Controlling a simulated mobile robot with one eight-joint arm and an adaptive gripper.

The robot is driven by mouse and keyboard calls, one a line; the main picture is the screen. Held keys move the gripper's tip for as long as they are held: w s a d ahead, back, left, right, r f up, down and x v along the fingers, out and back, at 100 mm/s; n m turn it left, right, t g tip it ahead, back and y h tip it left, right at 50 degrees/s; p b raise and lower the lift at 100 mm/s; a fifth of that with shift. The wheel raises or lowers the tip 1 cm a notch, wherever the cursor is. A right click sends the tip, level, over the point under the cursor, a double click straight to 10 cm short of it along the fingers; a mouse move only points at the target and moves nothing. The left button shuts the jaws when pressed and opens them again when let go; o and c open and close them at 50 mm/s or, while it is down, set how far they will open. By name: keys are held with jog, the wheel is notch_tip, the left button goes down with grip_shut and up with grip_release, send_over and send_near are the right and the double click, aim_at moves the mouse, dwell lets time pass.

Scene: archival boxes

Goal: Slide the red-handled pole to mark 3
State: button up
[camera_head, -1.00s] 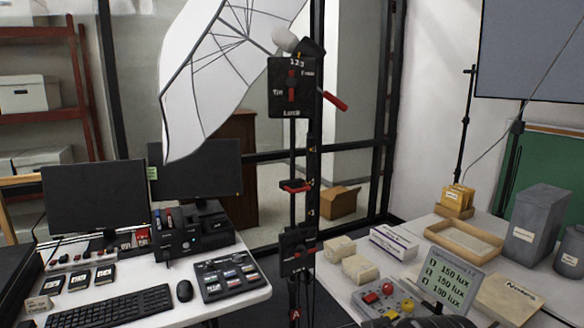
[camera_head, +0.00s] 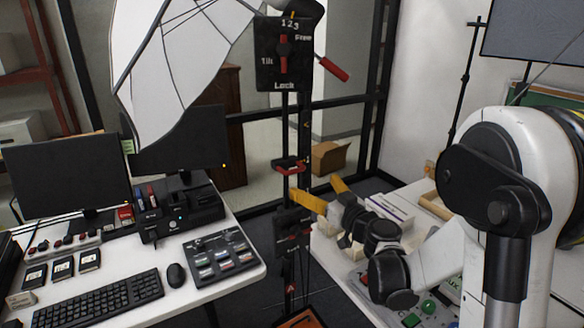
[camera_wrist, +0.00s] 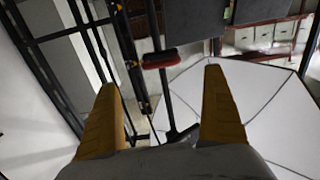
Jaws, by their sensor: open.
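The dark upright pole (camera_head: 304,140) stands in the middle of the head view. A red handle (camera_head: 290,167) sits on it below the panel. A black panel (camera_head: 284,54) near the top carries the figures 1 2 3, the words Free, Tilt and Lock, and a red lever. Another red grip (camera_head: 333,69) sticks out at the right. My gripper (camera_head: 324,192) is open, its yellow fingers close to the pole just below the red handle. In the wrist view, the red handle (camera_wrist: 160,60) appears between and beyond my open fingers (camera_wrist: 160,82). Nothing is between the fingers.
A white umbrella (camera_head: 175,65) hangs at upper left. The left desk (camera_head: 235,295) holds monitors, a keyboard (camera_head: 100,303) and a control panel (camera_head: 215,258). My arm covers much of the right table, with a white box (camera_head: 390,210) behind it. A cardboard box (camera_head: 328,157) sits behind the pole.

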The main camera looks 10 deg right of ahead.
aim_at(297, 172)
jog(key=b+x, duration=0.2)
jog(key=x, duration=0.8)
jog(key=shift+s, duration=0.1)
